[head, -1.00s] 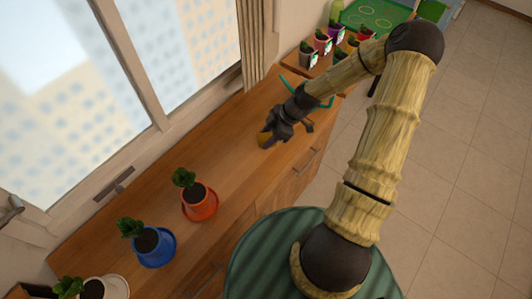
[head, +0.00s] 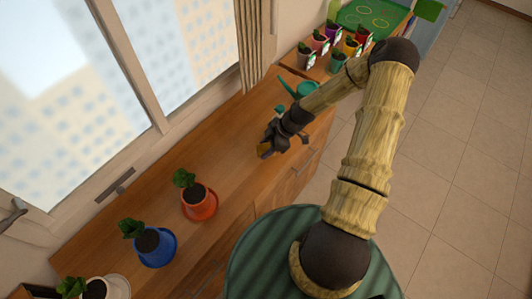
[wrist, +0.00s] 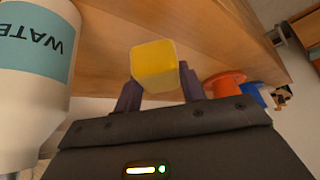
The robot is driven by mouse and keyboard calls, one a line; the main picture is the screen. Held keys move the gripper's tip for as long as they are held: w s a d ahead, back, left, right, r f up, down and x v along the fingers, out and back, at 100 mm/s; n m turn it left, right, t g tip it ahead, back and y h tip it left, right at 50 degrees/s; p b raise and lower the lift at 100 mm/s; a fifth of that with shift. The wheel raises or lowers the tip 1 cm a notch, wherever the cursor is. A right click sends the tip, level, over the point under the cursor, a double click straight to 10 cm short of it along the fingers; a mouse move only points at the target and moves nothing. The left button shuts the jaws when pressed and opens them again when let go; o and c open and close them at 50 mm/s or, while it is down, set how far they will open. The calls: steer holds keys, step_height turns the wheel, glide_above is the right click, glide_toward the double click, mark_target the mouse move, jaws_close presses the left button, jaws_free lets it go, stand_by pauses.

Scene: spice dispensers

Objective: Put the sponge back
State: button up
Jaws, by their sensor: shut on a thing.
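The yellow sponge (wrist: 155,65) is between the two dark fingers of my gripper (wrist: 158,88) in the wrist view. In the head view the sponge (head: 265,150) shows as a small brownish-yellow block at the tip of my gripper (head: 268,146), over the wooden counter (head: 165,190). My gripper is shut on it. I cannot tell whether the sponge touches the counter.
A white bottle labelled WATER (wrist: 30,75) stands close on the left in the wrist view. A teal watering can (head: 303,89) is behind my gripper. Potted plants stand on red (head: 200,207) and blue (head: 155,250) saucers. Several small pots (head: 320,45) stand at the far end.

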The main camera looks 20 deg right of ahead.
steer(key=shift+f+p, duration=0.5)
steer(key=shift+f, duration=1.55)
steer(key=shift+f, duration=0.2)
steer(key=o, duration=0.9)
steer(key=shift+r, duration=0.1)
steer(key=shift+o, duration=0.2)
steer(key=shift+r, duration=0.2)
steer(key=shift+d+r, duration=0.1)
steer(key=shift+d, duration=0.1)
steer(key=b+v, duration=0.3)
steer(key=v, duration=0.8)
steer(key=shift+r, duration=0.3)
